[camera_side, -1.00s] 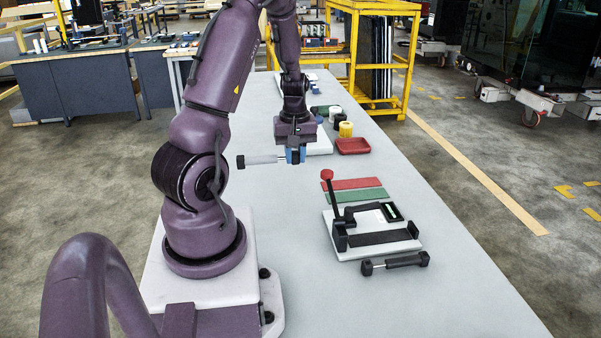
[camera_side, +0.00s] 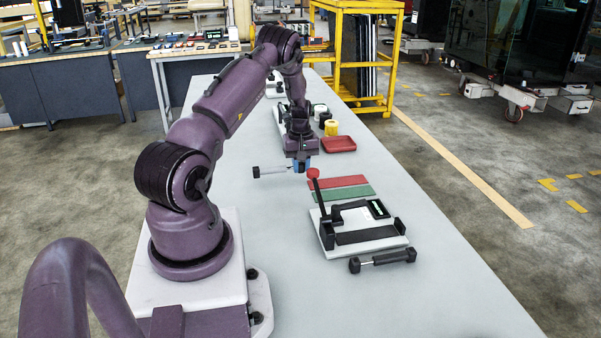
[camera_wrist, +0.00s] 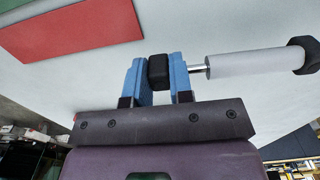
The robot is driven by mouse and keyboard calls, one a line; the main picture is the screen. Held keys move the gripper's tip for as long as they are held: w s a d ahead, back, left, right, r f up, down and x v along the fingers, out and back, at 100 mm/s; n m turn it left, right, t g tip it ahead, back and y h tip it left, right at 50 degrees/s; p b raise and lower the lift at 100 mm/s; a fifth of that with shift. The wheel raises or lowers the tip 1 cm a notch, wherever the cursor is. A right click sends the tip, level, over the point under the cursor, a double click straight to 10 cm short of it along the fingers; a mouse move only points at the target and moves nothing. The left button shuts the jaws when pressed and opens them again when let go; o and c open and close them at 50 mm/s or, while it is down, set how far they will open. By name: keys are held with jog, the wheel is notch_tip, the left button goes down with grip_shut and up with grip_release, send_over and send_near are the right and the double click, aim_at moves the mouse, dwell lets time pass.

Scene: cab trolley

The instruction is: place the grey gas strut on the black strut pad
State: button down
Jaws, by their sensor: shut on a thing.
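My gripper (camera_side: 301,166) is shut on the black end piece of the grey gas strut (camera_side: 270,170). The strut has a light grey body and black ends, and it sticks out to the left, roughly level, above the table. In the wrist view the blue fingers (camera_wrist: 158,78) hold that end, and the grey body (camera_wrist: 245,61) extends to the right. A flat black strip, which looks like the black strut pad (camera_side: 365,235), lies on a white plate nearer the camera. It is apart from my gripper and appears bare.
A lever with a red knob (camera_side: 313,174) rises from the white plate (camera_side: 332,245). A darker strut (camera_side: 382,260) lies before it. Red (camera_side: 338,182) and green (camera_side: 345,194) strips lie behind. A red tray (camera_side: 338,144) and yellow cylinder (camera_side: 331,128) stand farther back. The table's near end is clear.

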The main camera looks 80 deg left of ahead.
jog(key=shift+f, duration=1.25)
jog(key=c, duration=1)
grip_release()
jog(key=shift+f, duration=0.15)
